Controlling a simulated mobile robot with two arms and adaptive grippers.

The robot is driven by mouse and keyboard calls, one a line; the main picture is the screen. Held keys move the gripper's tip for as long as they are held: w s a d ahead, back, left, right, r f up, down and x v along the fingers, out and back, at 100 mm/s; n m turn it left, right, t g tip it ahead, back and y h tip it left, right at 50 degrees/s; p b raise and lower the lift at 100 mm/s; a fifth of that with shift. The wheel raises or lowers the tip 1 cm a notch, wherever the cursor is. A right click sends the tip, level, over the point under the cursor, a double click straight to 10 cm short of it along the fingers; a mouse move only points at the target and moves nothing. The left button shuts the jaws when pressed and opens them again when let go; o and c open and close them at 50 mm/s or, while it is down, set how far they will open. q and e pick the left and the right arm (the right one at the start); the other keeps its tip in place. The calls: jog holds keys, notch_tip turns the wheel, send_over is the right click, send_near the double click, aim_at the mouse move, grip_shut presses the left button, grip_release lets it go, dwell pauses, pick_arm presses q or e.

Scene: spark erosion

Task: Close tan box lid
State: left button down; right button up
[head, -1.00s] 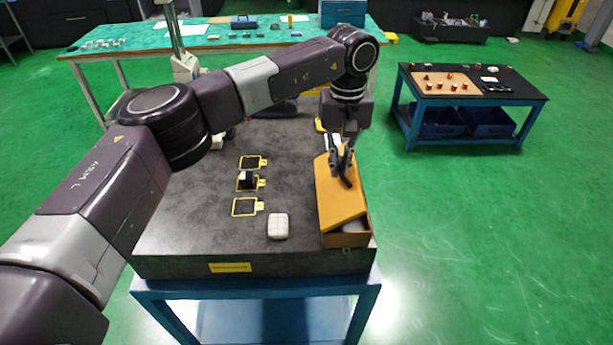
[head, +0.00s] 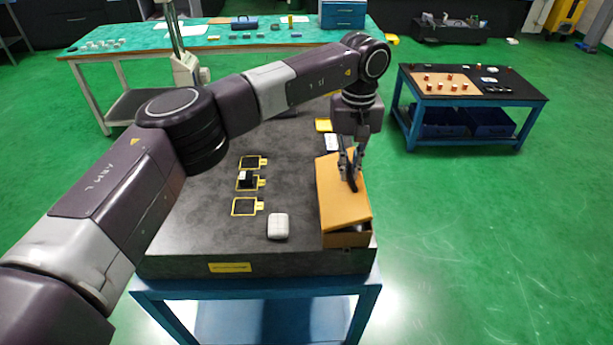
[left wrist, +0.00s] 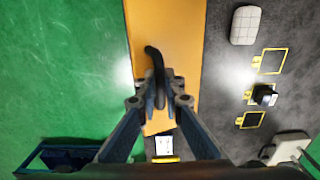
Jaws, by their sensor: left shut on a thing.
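The tan box (head: 346,241) stands at the front right corner of the dark worktop. Its tan lid (head: 343,206) lies over it, slightly tilted, with a narrow dark gap above the box's front wall at the right. The lid also fills the middle of the left wrist view (left wrist: 160,25). My left gripper (head: 350,167) is over the lid and shut on its black curved handle (left wrist: 154,62). The box's inside is almost wholly hidden by the lid. My right gripper is not in view.
A pale rounded block (head: 278,226) sits left of the box. Several yellow-framed pads (head: 244,207) lie farther left, one with a small black-and-white part (head: 246,180) on it. The worktop's right edge is close beside the box; green floor lies beyond.

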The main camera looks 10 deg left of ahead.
pick_arm(q)
jog(key=shift+w+d+f, duration=0.2)
jog(key=shift+d+f, duration=0.3)
jog(key=shift+d, duration=0.05)
jog(key=shift+f, duration=0.15)
jog(key=shift+w+d+f+b, duration=0.15)
jog(key=shift+d+f+b, duration=0.45)
jog(key=shift+f, duration=0.1)
jog(key=c, duration=2.1)
grip_release()
jog(key=shift+r, duration=0.1)
jog(key=shift+r+p, duration=2.2)
jog(key=shift+r, duration=1.3)
